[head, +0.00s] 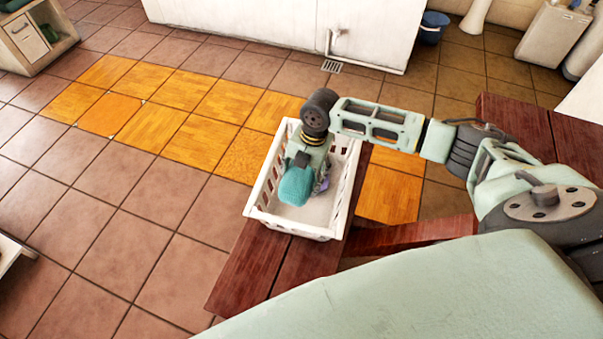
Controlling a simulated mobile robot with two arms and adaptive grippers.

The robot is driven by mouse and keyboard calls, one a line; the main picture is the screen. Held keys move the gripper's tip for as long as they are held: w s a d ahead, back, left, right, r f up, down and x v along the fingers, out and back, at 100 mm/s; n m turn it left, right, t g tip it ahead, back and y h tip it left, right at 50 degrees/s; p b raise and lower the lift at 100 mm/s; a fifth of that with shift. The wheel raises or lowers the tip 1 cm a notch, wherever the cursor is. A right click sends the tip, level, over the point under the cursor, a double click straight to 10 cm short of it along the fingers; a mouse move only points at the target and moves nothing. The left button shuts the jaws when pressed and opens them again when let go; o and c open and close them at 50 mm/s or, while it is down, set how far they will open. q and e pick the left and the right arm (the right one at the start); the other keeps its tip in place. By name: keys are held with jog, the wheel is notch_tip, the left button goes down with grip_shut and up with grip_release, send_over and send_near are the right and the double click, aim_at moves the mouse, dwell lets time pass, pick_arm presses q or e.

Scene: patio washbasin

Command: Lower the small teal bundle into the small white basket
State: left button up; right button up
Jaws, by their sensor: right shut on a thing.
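The small teal bundle (296,187) is at the right gripper, over the inside of the white basket. The small white basket (288,229) has slatted walls and stands upright on a dark red wooden surface. My right gripper (299,166) points down inside the basket's outline and is shut on the teal bundle. Its fingers are partly hidden by the wrist and the bundle. I cannot tell whether the bundle touches the basket floor. A small purple thing (323,184) shows beside the bundle, inside the basket's outline. My left gripper is not in view.
The red wooden surface (247,274) has a bare part in front of the basket and an edge to its left. Brown floor tiles and a strip of orange wood tiles (180,90) lie beyond. A white wall (270,28) and a blue bucket (432,27) stand farther back.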

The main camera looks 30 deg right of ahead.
jog(key=shift+f+b, duration=0.7)
jog(key=shift+f, duration=0.75)
notch_tip(320, 180, down, 10)
jog(key=b, duration=0.6)
jog(key=shift+r, duration=0.2)
jog(key=shift+f, duration=0.35)
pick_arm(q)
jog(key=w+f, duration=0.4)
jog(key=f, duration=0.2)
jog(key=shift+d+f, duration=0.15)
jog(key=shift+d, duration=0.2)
pick_arm(e)
jog(key=shift+f, duration=0.1)
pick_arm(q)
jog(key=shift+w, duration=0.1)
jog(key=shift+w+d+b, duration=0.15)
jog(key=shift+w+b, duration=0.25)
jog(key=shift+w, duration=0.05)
pick_arm(e)
jog(key=shift+f, duration=0.2)
